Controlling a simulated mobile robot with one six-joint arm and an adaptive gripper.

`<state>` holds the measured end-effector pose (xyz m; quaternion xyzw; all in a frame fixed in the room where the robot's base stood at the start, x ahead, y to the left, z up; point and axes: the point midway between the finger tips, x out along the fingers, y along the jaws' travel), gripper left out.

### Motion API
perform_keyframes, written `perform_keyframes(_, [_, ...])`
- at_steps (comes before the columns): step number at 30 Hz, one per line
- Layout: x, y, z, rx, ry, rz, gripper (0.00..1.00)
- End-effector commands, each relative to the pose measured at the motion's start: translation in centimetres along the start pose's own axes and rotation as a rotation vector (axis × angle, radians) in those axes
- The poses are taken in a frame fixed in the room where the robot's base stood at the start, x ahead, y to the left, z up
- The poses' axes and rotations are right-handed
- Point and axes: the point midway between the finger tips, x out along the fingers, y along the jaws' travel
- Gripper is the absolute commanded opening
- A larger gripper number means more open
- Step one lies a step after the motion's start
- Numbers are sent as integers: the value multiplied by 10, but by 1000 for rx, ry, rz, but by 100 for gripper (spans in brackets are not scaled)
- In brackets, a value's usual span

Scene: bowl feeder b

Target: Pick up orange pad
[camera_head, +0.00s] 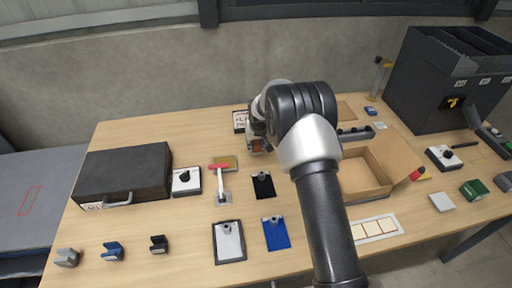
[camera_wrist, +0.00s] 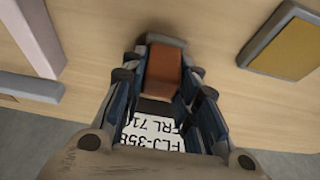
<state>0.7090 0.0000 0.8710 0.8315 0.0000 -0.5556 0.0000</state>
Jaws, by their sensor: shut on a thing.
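The orange pad (camera_wrist: 163,68) is between the two fingers of my gripper (camera_wrist: 160,82) in the wrist view. It is a small orange-brown block with a grey end. The fingers are shut on its sides. In the head view my gripper (camera_head: 258,143) is over the back middle of the table, partly behind my arm, and only a bit of the orange pad shows there. I cannot tell whether the pad touches the table.
A white label plate (camera_wrist: 150,132) with black print stands close behind the pad. A black case (camera_head: 125,172) is left; an open cardboard box (camera_head: 365,172) is right.

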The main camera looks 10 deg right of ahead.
Motion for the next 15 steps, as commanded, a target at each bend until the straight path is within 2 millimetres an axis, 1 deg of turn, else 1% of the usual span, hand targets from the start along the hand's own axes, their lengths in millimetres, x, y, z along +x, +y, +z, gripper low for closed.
perform_keyframes(1, [0,0,0,0,0,0,17])
perform_keyframes(7, [0,0,0,0,0,0,4])
perform_keyframes(15, [-2,0,-1,0,1,0,3])
